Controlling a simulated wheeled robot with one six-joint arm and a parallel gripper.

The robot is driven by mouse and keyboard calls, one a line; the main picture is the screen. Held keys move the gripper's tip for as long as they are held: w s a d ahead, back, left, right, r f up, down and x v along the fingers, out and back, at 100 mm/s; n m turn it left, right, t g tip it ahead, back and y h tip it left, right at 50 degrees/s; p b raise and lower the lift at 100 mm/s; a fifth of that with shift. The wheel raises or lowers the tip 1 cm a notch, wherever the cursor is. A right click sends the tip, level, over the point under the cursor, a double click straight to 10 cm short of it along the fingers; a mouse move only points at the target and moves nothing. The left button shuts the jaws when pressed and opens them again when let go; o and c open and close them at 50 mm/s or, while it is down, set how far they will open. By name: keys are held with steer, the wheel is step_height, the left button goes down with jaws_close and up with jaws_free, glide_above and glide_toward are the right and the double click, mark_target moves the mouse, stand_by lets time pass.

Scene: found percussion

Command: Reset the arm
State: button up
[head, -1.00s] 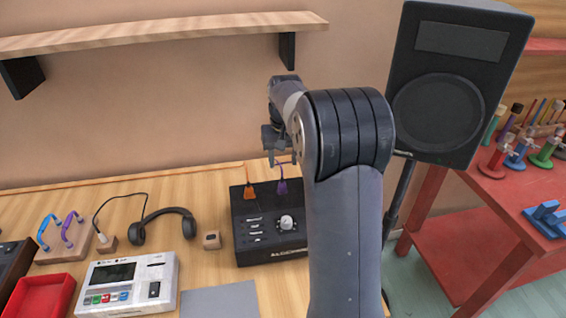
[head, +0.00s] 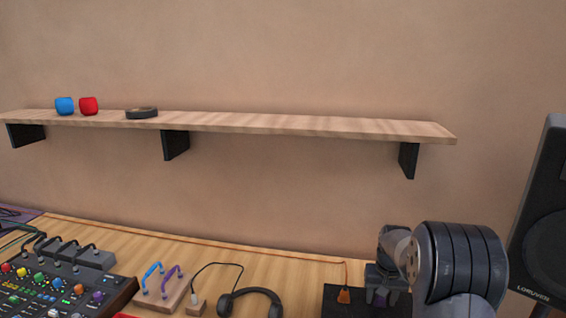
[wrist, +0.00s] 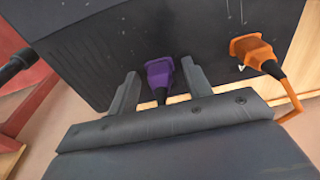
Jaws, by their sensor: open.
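My gripper (wrist: 159,70) is open in the wrist view, its two fingers on either side of a purple plug (wrist: 160,76). Gaps show between the plug and both fingers. The plug sits at the face of a black box (wrist: 190,35), with an orange plug (wrist: 252,50) and its cable to the right. In the head view my arm is at the lower right, its end over the black box (head: 338,306). The orange plug (head: 344,296) shows left of it. The fingertips are hard to make out there.
A wall shelf (head: 300,125) holds a blue cup (head: 65,106), a red cup (head: 88,106) and a dark ring (head: 141,112). A mixer (head: 60,285), looped handles (head: 162,285) and headphones (head: 250,300) lie on the bench. A speaker (head: 545,230) stands right of my arm.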

steer(key=shift+r, duration=0.65)
